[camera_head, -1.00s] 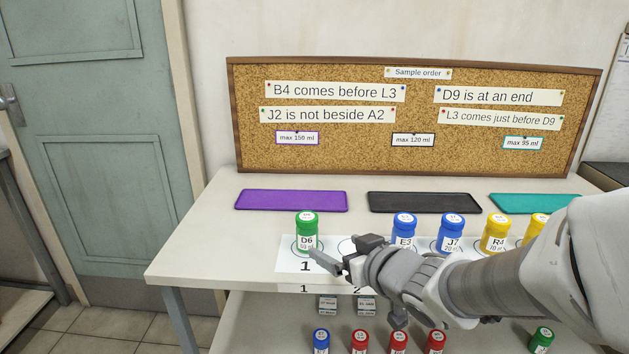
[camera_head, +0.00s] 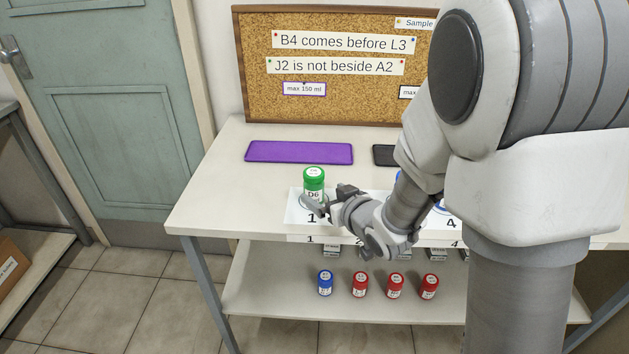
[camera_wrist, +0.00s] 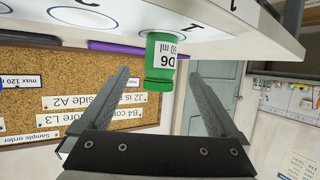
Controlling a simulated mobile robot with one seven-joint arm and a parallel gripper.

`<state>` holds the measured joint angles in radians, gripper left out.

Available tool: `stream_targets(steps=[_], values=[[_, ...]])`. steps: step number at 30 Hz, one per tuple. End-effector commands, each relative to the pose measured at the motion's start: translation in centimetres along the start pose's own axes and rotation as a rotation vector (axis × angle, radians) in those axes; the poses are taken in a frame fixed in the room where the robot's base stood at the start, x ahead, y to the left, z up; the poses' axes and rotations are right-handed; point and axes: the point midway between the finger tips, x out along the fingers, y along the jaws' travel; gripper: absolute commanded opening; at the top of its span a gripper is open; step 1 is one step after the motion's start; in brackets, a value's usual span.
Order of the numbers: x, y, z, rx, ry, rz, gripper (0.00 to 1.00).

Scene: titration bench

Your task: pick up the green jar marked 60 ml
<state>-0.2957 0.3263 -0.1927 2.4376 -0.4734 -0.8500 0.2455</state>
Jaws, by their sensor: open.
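The green jar (camera_head: 314,186) with a white label D6 stands upright on spot 1 of the white numbered strip. Fingers hide part of its lower front in the head view. In the wrist view, the jar (camera_wrist: 160,58) appears upside down, its label reading D6 with a small, partly blurred ml figure. My gripper (camera_head: 318,206) is open at the jar's front. In the wrist view, the jar lies between the directions of the two spread fingers of my gripper (camera_wrist: 160,80), with gaps showing on both sides. I cannot tell how deep it is between them.
A purple tray (camera_head: 299,152) lies behind the jar, and a black tray (camera_head: 384,155) is partly hidden by my arm. A blue jar (camera_head: 325,283) and several red jars (camera_head: 395,286) stand on the lower shelf. The corkboard (camera_head: 262,90) stands at the back.

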Motion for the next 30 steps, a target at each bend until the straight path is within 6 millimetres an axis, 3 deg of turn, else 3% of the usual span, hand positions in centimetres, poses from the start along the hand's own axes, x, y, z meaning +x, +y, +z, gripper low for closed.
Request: stream_targets(steps=[18, 27, 30], values=[[6.9, -0.1, -0.3, 0.0, -0.001, 0.0, 0.97], [7.3, 0.0, -0.5, 0.001, 0.0, 0.001, 0.97], [7.3, 0.0, -0.5, 0.001, 0.0, 0.001, 0.79]])
